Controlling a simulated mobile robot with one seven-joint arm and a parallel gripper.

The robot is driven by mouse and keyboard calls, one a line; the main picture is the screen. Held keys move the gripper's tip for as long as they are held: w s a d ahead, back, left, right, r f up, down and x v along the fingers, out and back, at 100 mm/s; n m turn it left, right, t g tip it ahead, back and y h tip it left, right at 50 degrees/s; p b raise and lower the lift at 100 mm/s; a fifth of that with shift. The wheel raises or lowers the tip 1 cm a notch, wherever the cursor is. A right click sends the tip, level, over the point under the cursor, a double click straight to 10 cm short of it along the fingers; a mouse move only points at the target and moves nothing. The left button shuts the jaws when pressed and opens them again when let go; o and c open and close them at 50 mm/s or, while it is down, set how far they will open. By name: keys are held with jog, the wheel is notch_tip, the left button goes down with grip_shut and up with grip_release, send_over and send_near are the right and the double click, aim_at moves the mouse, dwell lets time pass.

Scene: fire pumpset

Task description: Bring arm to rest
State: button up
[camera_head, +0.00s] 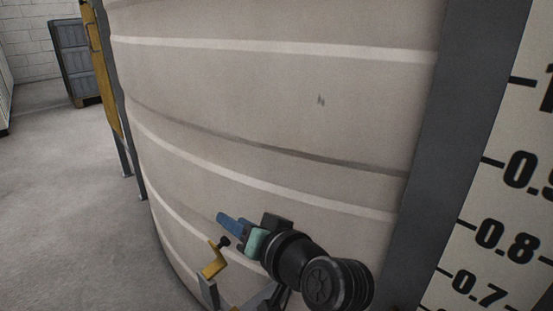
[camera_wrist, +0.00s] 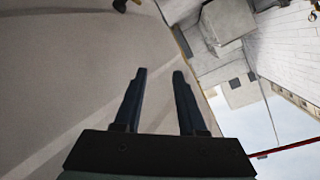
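My gripper (camera_head: 222,218) shows at the lower middle of the head view, with blue fingers pointing left in front of a large beige ribbed tank (camera_head: 270,110). In the wrist view my gripper (camera_wrist: 160,72) has its two dark fingers apart, with nothing between them. My black and teal arm end runs down to the right from the fingers. A yellow handle (camera_head: 213,262) with a dark knob is just below and left of the gripper, apart from the fingers in the picture. The exact gap in depth cannot be told.
A scale board (camera_head: 500,200) with black numbers and a dark upright strip (camera_head: 465,120) stand at the right. A yellow panel (camera_head: 102,75) on dark legs and a dark cabinet (camera_head: 75,60) are at the left. Grey floor (camera_head: 60,190) at the left is clear.

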notch_tip(320, 180, up, 14)
jog(key=d+t+h+p, duration=0.2)
jog(key=t+h, duration=0.1)
jog(key=t, duration=0.2)
jog(key=s+d+r+t+h+p, duration=0.2)
jog(key=s+r+t, duration=0.3)
jog(key=r, duration=0.5)
jog(key=s+d+r+t+h+p, duration=0.1)
jog(key=s+r+t+h+p, duration=0.1)
jog(key=s+r, duration=0.7)
jog(key=s+d+r+t+h+p, duration=0.2)
jog(key=s+r+t, duration=0.2)
jog(key=r, duration=0.8)
notch_tip(320, 180, up, 34)
jog(key=p, duration=3.5)
jog(key=shift+w+a+r, duration=0.15)
jog(key=shift+w+r, duration=0.05)
jog(key=shift+w, duration=0.05)
